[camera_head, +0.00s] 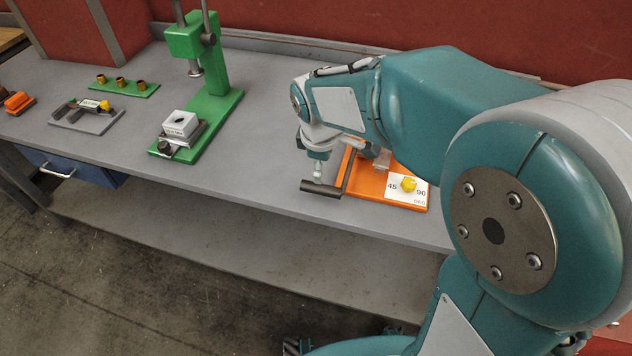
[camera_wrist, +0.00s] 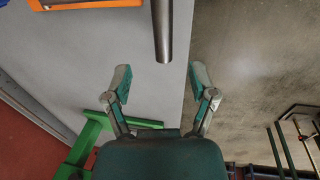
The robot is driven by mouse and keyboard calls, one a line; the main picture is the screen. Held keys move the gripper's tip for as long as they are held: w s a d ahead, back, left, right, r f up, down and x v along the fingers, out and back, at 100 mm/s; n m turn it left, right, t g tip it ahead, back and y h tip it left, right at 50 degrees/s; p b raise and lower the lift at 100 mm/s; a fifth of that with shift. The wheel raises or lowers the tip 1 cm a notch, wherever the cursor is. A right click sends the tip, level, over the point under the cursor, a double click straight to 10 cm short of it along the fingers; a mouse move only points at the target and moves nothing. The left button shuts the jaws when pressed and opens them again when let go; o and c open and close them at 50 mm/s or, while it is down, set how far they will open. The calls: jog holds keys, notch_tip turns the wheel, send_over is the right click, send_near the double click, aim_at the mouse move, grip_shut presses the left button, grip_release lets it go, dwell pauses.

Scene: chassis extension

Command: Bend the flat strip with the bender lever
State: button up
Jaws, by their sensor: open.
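The orange bender (camera_head: 370,183) sits on the bench at the right, with a white 45/90 DEG plate and a yellow knob (camera_head: 408,184). Its dark lever handle (camera_head: 321,189) sticks out to the left along the bench's front edge. My gripper (camera_head: 318,172) is just above the handle in the head view. In the wrist view my gripper (camera_wrist: 160,72) is open and empty, and the lever handle (camera_wrist: 163,35) ends just ahead of the gap between the fingertips. The orange base (camera_wrist: 95,6) shows at the top there. I cannot make out the flat strip; my arm hides part of the bender.
A green press (camera_head: 218,103) with a grey block stands left of the bender. Further left are a green tray (camera_head: 122,90) of brass bushings, a grey fixture (camera_head: 90,118) and orange pieces (camera_head: 18,101). The bench top (camera_head: 265,145) between press and bender is clear.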

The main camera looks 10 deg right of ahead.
aim_at(320, 186)
jog(key=f, duration=0.3)
jog(key=w+f, duration=0.1)
jog(key=f, duration=0.2)
jog(key=a+f, duration=0.1)
jog(key=f, duration=0.1)
jog(key=shift+w+f, duration=0.25)
jog(key=shift+f, duration=0.15)
jog(key=shift+d+f, duration=0.2)
jog(key=shift+f, duration=0.05)
jog(key=shift+w+d+f, duration=0.1)
jog(key=shift+d, duration=0.35)
jog(key=shift+a, duration=0.25)
grip_shut()
